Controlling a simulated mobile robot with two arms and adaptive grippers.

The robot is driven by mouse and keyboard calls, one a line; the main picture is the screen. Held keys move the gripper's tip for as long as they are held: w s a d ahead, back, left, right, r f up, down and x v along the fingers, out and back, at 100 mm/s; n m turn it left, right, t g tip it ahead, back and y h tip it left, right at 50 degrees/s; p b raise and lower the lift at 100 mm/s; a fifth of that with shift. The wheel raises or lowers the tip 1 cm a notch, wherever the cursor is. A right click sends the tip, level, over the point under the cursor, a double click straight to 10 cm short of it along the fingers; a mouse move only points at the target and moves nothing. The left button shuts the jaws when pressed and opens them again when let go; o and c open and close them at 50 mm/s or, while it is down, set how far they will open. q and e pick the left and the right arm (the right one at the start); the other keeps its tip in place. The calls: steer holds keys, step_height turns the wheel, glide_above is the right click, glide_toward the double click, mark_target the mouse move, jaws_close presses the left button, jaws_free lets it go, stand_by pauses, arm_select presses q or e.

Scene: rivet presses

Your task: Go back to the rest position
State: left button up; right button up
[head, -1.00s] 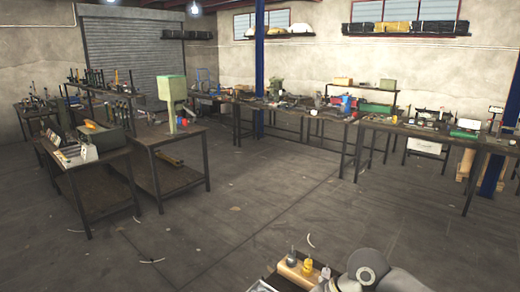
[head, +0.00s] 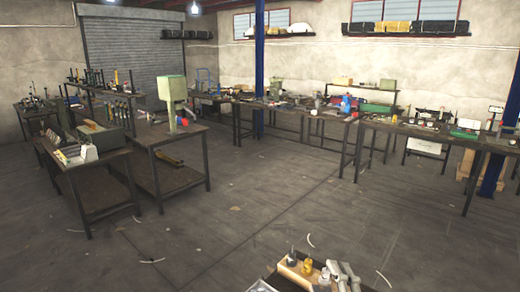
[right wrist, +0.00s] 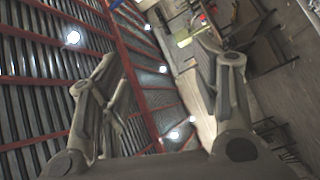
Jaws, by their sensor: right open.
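That view is tilted and looks up at the ceiling (right wrist: 50,50) and along the room. My left gripper is not in view.
Workbenches stand left (head: 105,155) and along the back right (head: 400,125). The floor (head: 250,210) between is mostly clear.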

steer(key=s+d+f+m+g+h, duration=0.1)
steer(key=s+d+f+m+g, duration=0.15)
steer(key=f, duration=0.25)
steer(key=s+d+f+m+g+h, duration=0.2)
steer(key=s+f+m+g, duration=0.15)
steer(key=f, duration=0.25)
steer(key=s+d+f+m+g+y, duration=0.1)
steer(key=s+f+m+g, duration=0.4)
steer(key=s, duration=0.5)
steer(key=s+f+m+g, duration=0.2)
steer(key=s+f+g, duration=0.2)
steer(key=s+f, duration=0.45)
step_height(320, 180, down, 32)
steer(key=s+g+b, duration=0.1)
steer(key=s+b, duration=0.2)
steer(key=b, duration=0.3)
steer(key=s+d+f+g+b, duration=0.1)
steer(key=s+d+f+b, duration=0.2)
steer(key=s+f, duration=1.3)
step_height(320, 180, down, 3)
steer(key=shift+r+b, duration=0.1)
steer(key=shift+b, duration=0.35)
